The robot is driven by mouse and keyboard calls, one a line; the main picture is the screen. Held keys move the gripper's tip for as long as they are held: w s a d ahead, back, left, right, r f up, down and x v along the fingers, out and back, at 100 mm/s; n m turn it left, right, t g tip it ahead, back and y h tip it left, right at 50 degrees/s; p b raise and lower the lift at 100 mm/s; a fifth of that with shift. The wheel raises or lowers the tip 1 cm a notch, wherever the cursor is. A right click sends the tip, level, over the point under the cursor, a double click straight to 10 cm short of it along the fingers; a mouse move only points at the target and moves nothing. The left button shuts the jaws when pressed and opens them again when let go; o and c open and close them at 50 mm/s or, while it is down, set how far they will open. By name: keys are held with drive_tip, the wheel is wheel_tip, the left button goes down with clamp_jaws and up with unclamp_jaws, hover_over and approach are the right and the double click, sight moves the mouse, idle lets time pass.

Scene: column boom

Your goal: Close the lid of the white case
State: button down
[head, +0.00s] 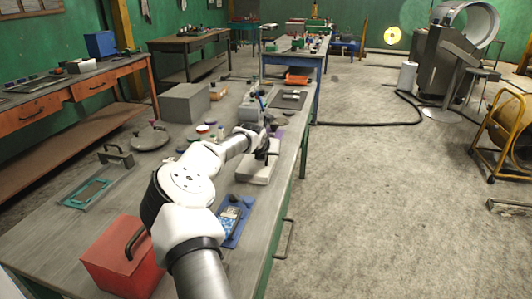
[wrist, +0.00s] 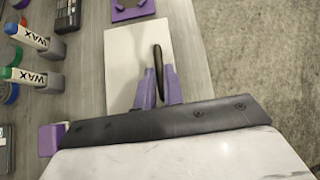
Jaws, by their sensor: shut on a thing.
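The white case (head: 258,173) sits near the right edge of the long workbench, partly hidden by my arm in the head view. In the wrist view its pale flat lid (wrist: 124,55) shows, with a dark upright handle (wrist: 158,55). My gripper (wrist: 160,75) has its two purple fingers on either side of this handle and is shut on it. In the head view my gripper (head: 264,146) is over the case, small and partly hidden. The near part of the case is hidden behind my wrist, and I cannot tell how far the lid is open.
On the bench are a red box (head: 120,262) with a handle, a blue tray (head: 234,226), a grey box (head: 186,103) and a round lid (head: 149,138). WAX markers (wrist: 30,78) stand left of the case. Open floor (head: 385,205) lies to the right.

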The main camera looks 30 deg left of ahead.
drive_tip(key=shift+w+d+f, duration=0.2)
drive_tip(key=shift+d+f, duration=0.3)
drive_tip(key=shift+d, duration=0.35)
drive_tip(key=c, duration=1.5)
unclamp_jaws()
drive_tip(key=shift+w+d+f, duration=0.1)
drive_tip(key=shift+w+d, duration=0.05)
drive_tip(key=shift+d, duration=0.05)
drive_tip(key=shift+a, duration=0.1)
drive_tip(key=shift+a+r, duration=0.15)
drive_tip(key=shift+r, duration=0.05)
drive_tip(key=shift+s+r, duration=0.1)
drive_tip(key=shift+s, duration=0.15)
drive_tip(key=shift+b+v, duration=1.25)
drive_tip(key=shift+v, duration=2.3)
drive_tip(key=shift+a, duration=0.15)
